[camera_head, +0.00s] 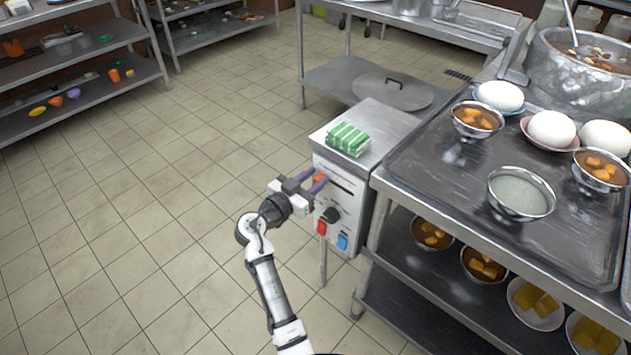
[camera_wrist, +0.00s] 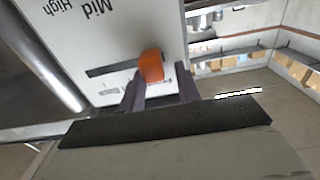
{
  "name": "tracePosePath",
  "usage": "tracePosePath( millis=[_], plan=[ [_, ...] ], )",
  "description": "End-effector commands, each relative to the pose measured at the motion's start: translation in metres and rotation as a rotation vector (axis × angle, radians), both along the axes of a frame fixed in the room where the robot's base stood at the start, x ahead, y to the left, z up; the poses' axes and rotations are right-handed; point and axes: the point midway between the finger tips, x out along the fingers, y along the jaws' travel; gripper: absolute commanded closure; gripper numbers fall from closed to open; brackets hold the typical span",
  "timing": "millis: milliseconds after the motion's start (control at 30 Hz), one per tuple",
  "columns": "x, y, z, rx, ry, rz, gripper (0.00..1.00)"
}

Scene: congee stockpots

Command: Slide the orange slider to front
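The orange slider (camera_head: 318,177) sits at the left end of a dark horizontal slot on the white front panel (camera_head: 345,207) of a metal control box. In the wrist view, the orange slider (camera_wrist: 151,66) is at the right end of the slot, and the panel (camera_wrist: 115,25) reads "Mid" and "High"; a further label is partly hidden. My gripper (camera_head: 308,179) is open at the panel. In the wrist view, my gripper (camera_wrist: 160,75) has its two purple-grey fingers apart, one on each side of the slider. The left finger is close to it; contact is unclear.
A dark knob (camera_head: 331,214), a red switch (camera_head: 322,227) and a blue switch (camera_head: 342,241) are below the slot. A green-striped stack (camera_head: 348,139) lies on the box. A steel table (camera_head: 440,220) with bowls stands right. The tiled floor (camera_head: 130,220) at left is clear.

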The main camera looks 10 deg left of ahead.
Motion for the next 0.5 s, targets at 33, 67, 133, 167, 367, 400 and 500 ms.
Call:
tracePosePath(
  millis=[33, 67, 133, 167, 367, 400, 500],
  plan=[
    [0.000, 0.000, 0.000, 0.000, 0.000, 0.000, 0.60],
    [0.000, 0.000, 0.000, 0.000, 0.000, -0.001, 0.56],
    [-0.001, 0.000, 0.000, 0.001, 0.001, -0.002, 0.56],
    [-0.001, 0.000, 0.000, 0.001, 0.001, -0.003, 0.56],
    [-0.002, 0.000, -0.001, 0.000, 0.001, -0.004, 0.56],
    [-0.004, 0.001, -0.001, 0.000, 0.001, -0.004, 0.56],
    [-0.012, 0.008, -0.002, 0.000, 0.001, -0.002, 0.56]
  ],
)
